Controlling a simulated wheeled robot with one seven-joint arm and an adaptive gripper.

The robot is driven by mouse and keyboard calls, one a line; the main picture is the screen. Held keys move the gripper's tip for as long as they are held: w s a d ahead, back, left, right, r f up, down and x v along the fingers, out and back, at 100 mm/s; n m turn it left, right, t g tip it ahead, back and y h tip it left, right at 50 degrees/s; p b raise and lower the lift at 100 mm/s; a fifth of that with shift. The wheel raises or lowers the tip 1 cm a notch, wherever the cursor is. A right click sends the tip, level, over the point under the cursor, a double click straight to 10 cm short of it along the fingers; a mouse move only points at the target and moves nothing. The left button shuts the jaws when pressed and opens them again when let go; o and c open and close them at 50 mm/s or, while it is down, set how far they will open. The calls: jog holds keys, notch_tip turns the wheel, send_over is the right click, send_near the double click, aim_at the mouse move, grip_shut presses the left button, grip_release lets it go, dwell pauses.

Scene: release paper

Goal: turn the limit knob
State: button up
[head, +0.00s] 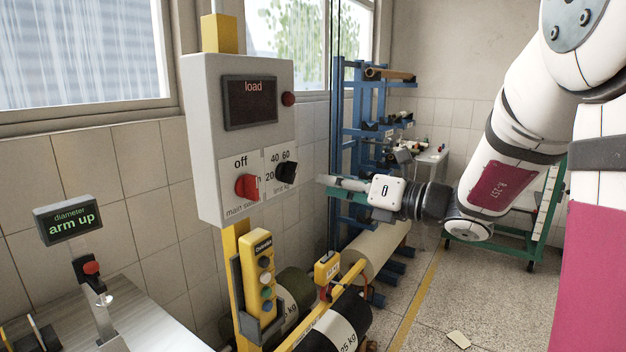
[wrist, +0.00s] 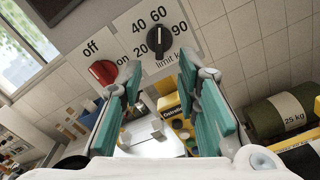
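The limit knob (head: 286,172) is a black knob on the front of the grey control box (head: 210,130). In the wrist view the limit knob (wrist: 160,43) sits among the numbers 20, 40, 60 and 90, its pointer roughly upward, near 60. My gripper (head: 326,186) is to the right of the knob in the head view, with a gap between them. In the wrist view my gripper (wrist: 158,84) has its two teal fingers spread apart, nothing between the tips. The knob lies beyond the fingertips, roughly centred between them.
The red main switch knob (head: 247,187) is left of the limit knob, close by. The box's screen (head: 251,102) reads "load". A yellow pendant with buttons (head: 259,275) hangs below. A blue rack (head: 362,130) stands behind my gripper.

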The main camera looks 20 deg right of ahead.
jog(key=shift+v, duration=1.4)
jog(key=s+a+f+n+g+h, duration=0.1)
jog(key=s+a+f+n+g, duration=0.2)
jog(key=s+a+n+g, duration=0.35)
jog(key=s+a+f+n+g, duration=0.35)
jog(key=s+a+n, duration=0.5)
jog(key=n, duration=0.35)
jog(key=s+d+f+n+h+b, duration=0.1)
jog(key=s+d+n+h, duration=0.2)
jog(key=n, duration=0.5)
jog(key=s+d+f+n+t+h, duration=0.1)
jog(key=s+d+n+h, duration=0.3)
jog(key=n+h, duration=0.2)
jog(key=shift+s+d+f+n+h+b, duration=0.2)
jog(key=shift+d+n+h+b, duration=0.15)
jog(key=shift+n, duration=0.8)
